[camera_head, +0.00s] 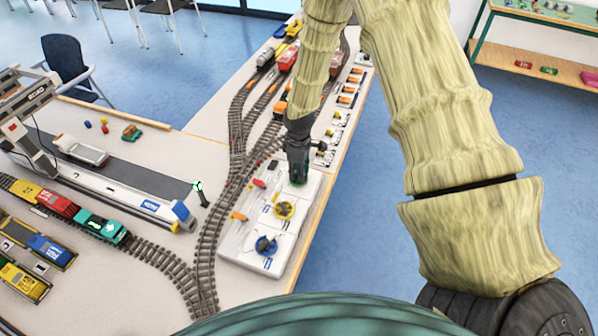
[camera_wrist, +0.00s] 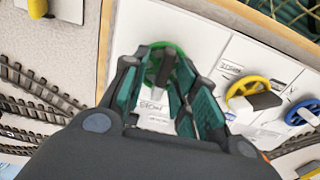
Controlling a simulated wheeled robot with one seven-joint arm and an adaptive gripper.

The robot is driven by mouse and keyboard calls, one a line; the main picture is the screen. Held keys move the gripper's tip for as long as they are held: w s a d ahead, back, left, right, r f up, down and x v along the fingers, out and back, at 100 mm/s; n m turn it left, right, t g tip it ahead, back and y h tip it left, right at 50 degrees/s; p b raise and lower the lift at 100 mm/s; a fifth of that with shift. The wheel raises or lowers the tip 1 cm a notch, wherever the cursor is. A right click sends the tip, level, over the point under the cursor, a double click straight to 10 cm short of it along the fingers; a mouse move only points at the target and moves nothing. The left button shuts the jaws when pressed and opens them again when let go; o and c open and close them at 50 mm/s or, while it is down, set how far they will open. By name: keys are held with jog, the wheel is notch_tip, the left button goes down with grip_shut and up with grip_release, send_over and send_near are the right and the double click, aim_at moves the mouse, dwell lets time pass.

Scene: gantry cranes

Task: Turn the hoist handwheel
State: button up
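A green handwheel (camera_wrist: 181,72) with a dark handle bar (camera_wrist: 165,66) is mounted on a white control panel (camera_head: 245,247). My gripper (camera_wrist: 158,62) is right over this wheel, with its fingers apart on either side of the handle bar. I cannot tell whether a finger touches it. In the head view my gripper (camera_head: 298,180) points down at the panel's far end and hides most of the green wheel. A printed label (camera_wrist: 152,107) beside the wheel is partly hidden and hard to read.
A yellow handwheel (camera_head: 284,209) and a blue handwheel (camera_head: 265,246) sit nearer on the same panel. Train tracks (camera_head: 208,240) run left of it. A small post with a green top (camera_head: 198,187) stands beyond the tracks. Open floor lies right of the table.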

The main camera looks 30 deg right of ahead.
dwell(0.3)
notch_tip(320, 180, up, 12)
dwell(0.7)
jog(key=shift+f, duration=0.15)
